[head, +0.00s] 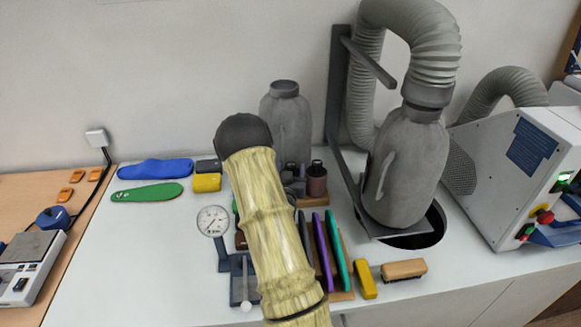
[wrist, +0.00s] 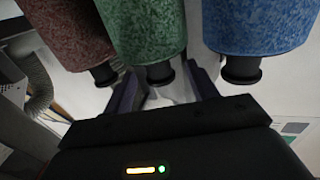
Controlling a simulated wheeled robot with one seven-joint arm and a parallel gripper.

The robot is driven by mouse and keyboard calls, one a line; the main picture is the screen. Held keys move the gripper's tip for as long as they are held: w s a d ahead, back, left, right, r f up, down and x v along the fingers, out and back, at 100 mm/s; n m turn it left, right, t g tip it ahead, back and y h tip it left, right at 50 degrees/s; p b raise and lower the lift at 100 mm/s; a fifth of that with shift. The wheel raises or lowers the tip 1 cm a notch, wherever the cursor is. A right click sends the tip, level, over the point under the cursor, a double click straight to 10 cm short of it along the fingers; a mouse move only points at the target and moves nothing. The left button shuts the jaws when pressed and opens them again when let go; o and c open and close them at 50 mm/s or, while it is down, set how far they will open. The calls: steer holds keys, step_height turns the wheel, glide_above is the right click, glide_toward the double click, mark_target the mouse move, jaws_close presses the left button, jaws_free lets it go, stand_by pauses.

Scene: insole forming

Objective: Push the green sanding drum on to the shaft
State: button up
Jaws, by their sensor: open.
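In the wrist view the green sanding drum (wrist: 143,32) hangs into the top of the picture, its dark knob (wrist: 160,73) toward me. A brownish-red drum (wrist: 62,30) is on its left and a blue drum (wrist: 255,25) on its right. My gripper (wrist: 165,92) is open, its dark fingers on either side of the green drum's knob in the picture; I cannot tell whether they touch it. A dark reddish drum (head: 316,184) shows right of the arm. I cannot make out the shaft.
A round gauge (head: 213,221) and a lever stand (head: 243,281) are left of my arm. A purple board (head: 323,252), a yellow block (head: 365,281) and a brush (head: 404,270) lie right. A grey bottle (head: 405,165) and hose stand behind. Blue (head: 155,169) and green (head: 147,193) insoles lie left.

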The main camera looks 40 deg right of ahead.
steer(key=shift+w+d, duration=0.1)
steer(key=shift+d, duration=0.1)
steer(key=shift+c, duration=0.5)
steer(key=c, duration=1.1)
steer(key=shift+o, duration=0.2)
steer(key=shift+r+p, duration=1)
steer(key=shift+r, duration=1.3)
steer(key=shift+f+b, duration=0.85)
steer(key=shift+f, duration=1.1)
